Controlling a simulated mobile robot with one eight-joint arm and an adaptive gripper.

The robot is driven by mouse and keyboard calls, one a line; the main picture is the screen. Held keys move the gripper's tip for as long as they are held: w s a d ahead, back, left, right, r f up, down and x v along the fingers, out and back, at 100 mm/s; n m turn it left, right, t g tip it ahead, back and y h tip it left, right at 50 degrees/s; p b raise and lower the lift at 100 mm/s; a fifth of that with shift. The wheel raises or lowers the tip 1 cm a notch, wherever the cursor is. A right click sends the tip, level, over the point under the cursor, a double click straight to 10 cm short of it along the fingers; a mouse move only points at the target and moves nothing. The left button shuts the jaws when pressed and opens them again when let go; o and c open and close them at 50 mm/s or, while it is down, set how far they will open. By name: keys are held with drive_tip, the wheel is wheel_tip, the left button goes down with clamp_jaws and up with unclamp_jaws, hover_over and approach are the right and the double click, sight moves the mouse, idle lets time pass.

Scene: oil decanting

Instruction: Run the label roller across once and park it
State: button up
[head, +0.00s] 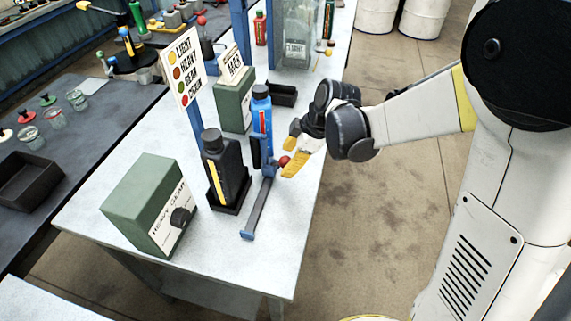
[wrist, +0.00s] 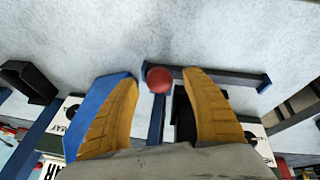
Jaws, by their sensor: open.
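The label roller appears to be the blue-grey fixture with a red ball knob (head: 284,161) and a low rail (head: 256,210) along the near bench, beside the black bottle. My gripper (head: 291,150) is open, with its yellow fingers at the knob. In the wrist view, the red knob (wrist: 159,79) lies between the tips of my gripper (wrist: 162,76), with a gap visible on the right; contact on the left is unclear. The rail (wrist: 225,77) runs to the right of it. The black bottle (head: 216,160) with a yellow strip stands upright in a black tray (head: 239,208).
A green HEAVY GEAR box (head: 143,195) with a black knob is at left; another green box (head: 231,106) is behind. A sign with coloured dots (head: 183,66) rises above. The bench's front corner is clear.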

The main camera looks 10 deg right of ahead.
drive_tip(key=shift+x, duration=0.95)
clamp_jaws()
drive_tip(key=s+a, duration=0.2)
drive_tip(key=s, duration=0.3)
drive_tip(key=s+a, duration=0.2)
drive_tip(key=s, duration=0.4)
drive_tip(key=s+a, duration=0.2)
drive_tip(key=s, duration=0.3)
drive_tip(key=shift+s+a+p, duration=0.2)
drive_tip(key=shift+a+p, duration=0.1)
drive_tip(key=shift+a, duration=0.1)
drive_tip(key=shift+c, duration=1)
unclamp_jaws()
drive_tip(key=shift+s, duration=0.1)
drive_tip(key=shift+o, duration=1)
drive_tip(key=shift+s, duration=0.1)
